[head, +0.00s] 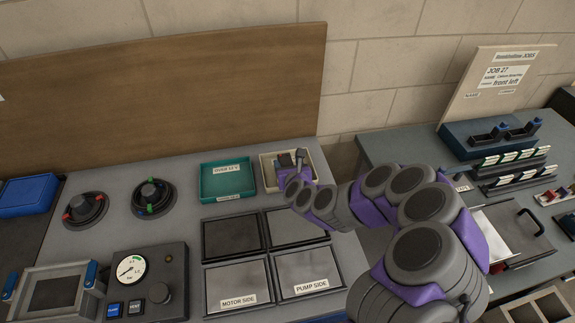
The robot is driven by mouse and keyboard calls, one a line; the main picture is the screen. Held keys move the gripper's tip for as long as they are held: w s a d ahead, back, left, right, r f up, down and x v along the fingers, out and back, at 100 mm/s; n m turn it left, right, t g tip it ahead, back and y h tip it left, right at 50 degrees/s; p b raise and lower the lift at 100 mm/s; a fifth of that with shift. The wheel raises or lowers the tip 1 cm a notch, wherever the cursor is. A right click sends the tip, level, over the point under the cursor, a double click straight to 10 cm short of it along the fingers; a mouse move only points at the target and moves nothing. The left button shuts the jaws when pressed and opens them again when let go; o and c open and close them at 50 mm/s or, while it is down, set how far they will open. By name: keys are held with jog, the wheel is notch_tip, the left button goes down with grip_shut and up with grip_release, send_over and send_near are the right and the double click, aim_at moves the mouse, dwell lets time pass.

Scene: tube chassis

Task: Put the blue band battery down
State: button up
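My purple and grey arm reaches in from the lower right. My gripper (293,172) is at the cream tray (308,158) at the back of the bench, over or inside its left part. A small dark item (285,160) and a short dark upright piece (300,157) show at the gripper's end. I cannot tell whether either is the battery or part of my gripper. No blue band can be made out there. The fingers are too small and partly hidden to show whether they are open or shut.
A green tray (227,181) stands left of the cream tray. In front are dark and grey plates, labelled MOTOR SIDE (238,288) and PUMP SIDE (309,274). A gauge box (147,279) and two round fixtures (152,196) are left. A second bench with racks (512,165) is right.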

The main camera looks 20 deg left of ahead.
jog(key=shift+o, duration=1.1)
jog(key=shift+d+r, duration=0.1)
jog(key=shift+d, duration=0.2)
jog(key=shift+a, duration=0.1)
jog(key=shift+s+r, duration=0.1)
jog(key=shift+s, duration=0.3)
jog(key=p+v, duration=0.1)
jog(key=v, duration=0.4)
jog(key=shift+s+d+r+p, duration=0.15)
jog(key=shift+d+r+p, duration=0.1)
jog(key=shift+d+p, duration=0.1)
jog(key=p, duration=0.3)
jog(key=shift+s+d+r, duration=0.1)
jog(key=shift+d+r, duration=0.05)
jog(key=shift+s+p, duration=0.1)
jog(key=shift+p, duration=0.6)
